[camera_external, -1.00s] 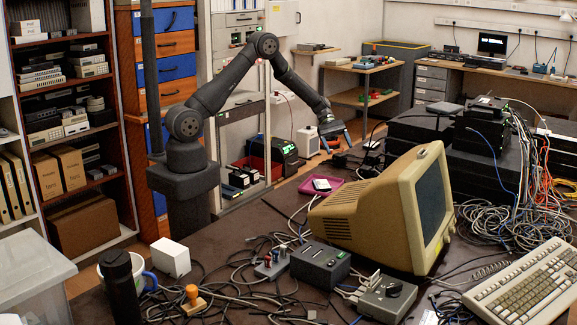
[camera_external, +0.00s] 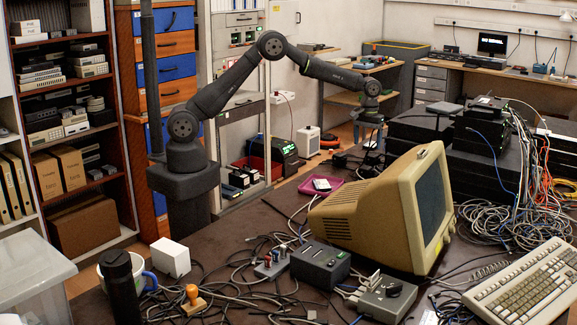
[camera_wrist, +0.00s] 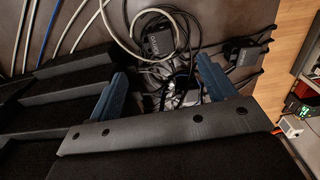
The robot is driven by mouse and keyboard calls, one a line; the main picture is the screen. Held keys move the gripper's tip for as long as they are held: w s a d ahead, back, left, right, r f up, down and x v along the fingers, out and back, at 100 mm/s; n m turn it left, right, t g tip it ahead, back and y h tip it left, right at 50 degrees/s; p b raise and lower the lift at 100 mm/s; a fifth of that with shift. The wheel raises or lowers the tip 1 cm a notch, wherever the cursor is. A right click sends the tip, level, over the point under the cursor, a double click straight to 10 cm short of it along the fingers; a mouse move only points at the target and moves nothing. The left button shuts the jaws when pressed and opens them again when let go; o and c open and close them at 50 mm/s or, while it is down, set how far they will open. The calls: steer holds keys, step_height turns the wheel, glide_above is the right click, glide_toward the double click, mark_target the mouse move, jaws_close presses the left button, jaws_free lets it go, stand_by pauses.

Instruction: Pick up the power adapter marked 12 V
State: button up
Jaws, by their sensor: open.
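Two black power adapters with cables lie on the dark table in the wrist view. One adapter (camera_wrist: 158,42) is just beyond the gap between my fingers, and the other adapter (camera_wrist: 240,50) is to the right. Both carry small pale markings that I cannot read, so I cannot tell which is the 12 V one. In the external view, small black adapters (camera_external: 340,160) lie near the table's far edge, left of the stacked black equipment. My gripper (camera_wrist: 162,85) is open and empty, its blue fingers above tangled cables. In the external view my gripper (camera_external: 371,133) points down over that area.
Stacked black network boxes (camera_external: 418,128) stand close to my gripper on the right. The beige monitor (camera_external: 375,210) is nearer the camera. A pink tray (camera_external: 322,186) with a pale device lies to the left. Loose cables (camera_wrist: 187,97) lie under my fingers.

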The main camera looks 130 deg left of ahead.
glide_above(367, 167)
steer(key=f, duration=0.7)
steer(key=shift+s+d, duration=0.15)
steer(key=shift+d, duration=0.2)
steer(key=shift+w+a+f, duration=0.15)
steer(key=shift+f, duration=1.2)
steer(key=shift+w+a+f, duration=0.1)
steer(key=shift+f, duration=1.2)
steer(key=c, duration=1.2)
